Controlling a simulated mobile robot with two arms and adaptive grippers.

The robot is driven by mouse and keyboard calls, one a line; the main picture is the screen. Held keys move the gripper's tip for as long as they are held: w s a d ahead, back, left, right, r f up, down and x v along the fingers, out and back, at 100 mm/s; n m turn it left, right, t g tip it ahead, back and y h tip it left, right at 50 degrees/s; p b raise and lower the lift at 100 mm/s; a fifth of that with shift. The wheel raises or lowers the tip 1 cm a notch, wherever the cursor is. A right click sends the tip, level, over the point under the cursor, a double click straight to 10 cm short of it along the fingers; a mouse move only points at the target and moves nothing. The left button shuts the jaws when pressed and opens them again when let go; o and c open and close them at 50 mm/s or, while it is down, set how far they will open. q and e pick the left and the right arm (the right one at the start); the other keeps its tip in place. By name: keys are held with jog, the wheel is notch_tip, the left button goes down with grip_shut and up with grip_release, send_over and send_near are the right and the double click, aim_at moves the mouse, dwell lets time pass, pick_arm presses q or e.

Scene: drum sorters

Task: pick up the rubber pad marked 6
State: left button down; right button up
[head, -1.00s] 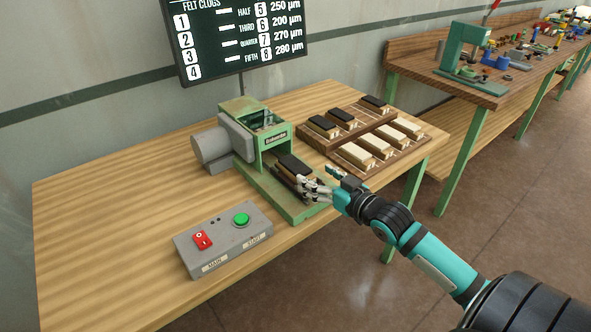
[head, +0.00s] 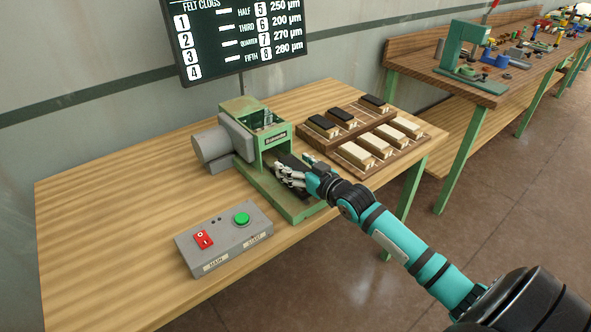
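My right gripper (head: 287,176) is at the front of the green drum machine (head: 262,135), low over its bed (head: 296,210). A dark-topped block (head: 290,160) lies on the bed, mostly hidden by my fingers. I cannot tell whether the fingers are closed on it. Dark-topped blocks also stand in the back row of the wooden rack (head: 344,152): left (head: 322,123), middle (head: 341,115) and, past a gap, right (head: 374,102). The number marks are too small to read, so I cannot tell which is 6. My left gripper is out of view.
Several pale-topped blocks (head: 375,144) fill the rack's front row. A grey control box (head: 222,243) with a red switch and a green button stands at the table front. The screen (head: 235,35) hangs behind. The left tabletop (head: 110,220) is clear.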

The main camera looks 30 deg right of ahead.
jog(key=c, duration=1.4)
